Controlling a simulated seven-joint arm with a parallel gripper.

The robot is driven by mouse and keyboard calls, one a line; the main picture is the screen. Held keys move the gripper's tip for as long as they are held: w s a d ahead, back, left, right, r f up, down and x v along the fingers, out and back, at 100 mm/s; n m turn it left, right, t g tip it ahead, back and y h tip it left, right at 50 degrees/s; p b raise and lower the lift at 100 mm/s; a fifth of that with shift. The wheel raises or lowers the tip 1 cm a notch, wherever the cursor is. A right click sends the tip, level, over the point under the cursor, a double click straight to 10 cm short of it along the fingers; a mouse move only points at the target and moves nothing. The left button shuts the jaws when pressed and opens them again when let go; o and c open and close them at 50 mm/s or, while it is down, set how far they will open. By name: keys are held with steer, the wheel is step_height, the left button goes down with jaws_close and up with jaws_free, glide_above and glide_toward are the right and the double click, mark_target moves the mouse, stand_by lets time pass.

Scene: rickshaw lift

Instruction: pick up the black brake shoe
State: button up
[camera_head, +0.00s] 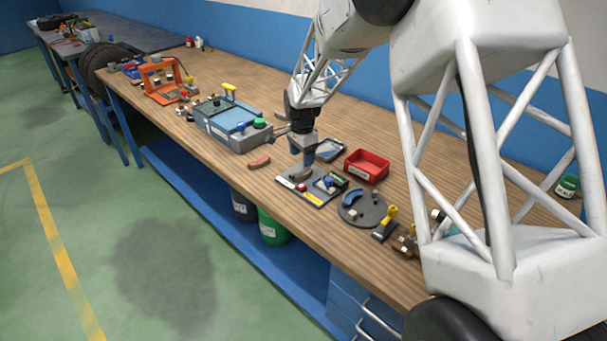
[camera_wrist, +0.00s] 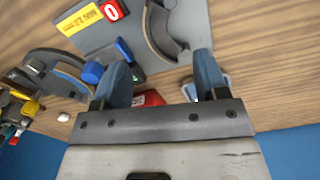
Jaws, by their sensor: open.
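A curved dark brake shoe (camera_wrist: 153,38) with a brownish lining lies on a grey plate (camera_wrist: 88,35) in the wrist view. My gripper (camera_wrist: 163,64) is open, with its two blue fingers apart and nothing held between them. The shoe is just ahead of the fingertips, toward the top of the wrist view. In the head view, my gripper (camera_head: 308,158) hangs over the back left part of the plate (camera_head: 312,198).
A red tray (camera_head: 367,165) stands right of my gripper. A grey disc (camera_head: 362,214) with a blue curved shoe (camera_head: 352,197) is at the front right.

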mark_target(302, 172)
steer(key=shift+f, duration=0.85)
steer(key=shift+s+f, duration=0.1)
steer(key=shift+f, duration=2.5)
steer(key=c, duration=1.1)
steer(key=shift+r, duration=0.15)
